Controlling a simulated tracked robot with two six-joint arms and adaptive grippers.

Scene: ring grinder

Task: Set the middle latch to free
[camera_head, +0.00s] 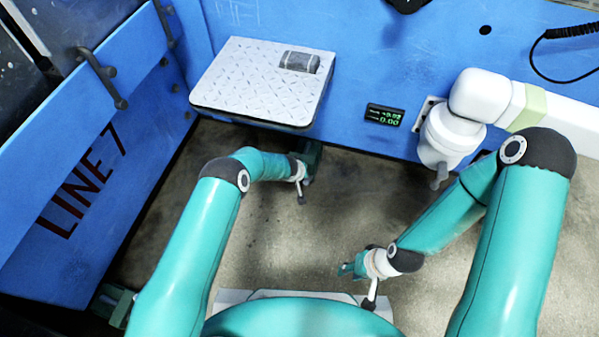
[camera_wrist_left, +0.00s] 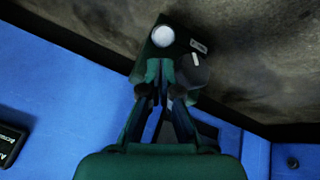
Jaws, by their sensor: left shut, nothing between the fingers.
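In the left wrist view a dark green box (camera_wrist_left: 165,42) carries a round white button and a dark knob (camera_wrist_left: 193,70) with a white mark. A small label sits beside the knob; its text is too small to read. I cannot tell for sure whether this is the middle latch. My left gripper (camera_wrist_left: 160,78) is shut and empty, its fingertips right at the box; contact cannot be judged. In the head view my left gripper (camera_head: 310,158) is below the tread-plate shelf, partly hidden by its wrist. My right gripper (camera_head: 352,266) hangs low above the floor; its finger opening is unclear.
The tread-plate shelf (camera_head: 245,85) juts from the blue wall and bears a grey cylinder (camera_head: 299,61). A small display (camera_head: 384,115) and a white arm-like machine (camera_head: 455,125) are to the right. A blue panel marked LINE 7 (camera_head: 85,180) stands left. Another green box (camera_head: 118,303) shows lower left.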

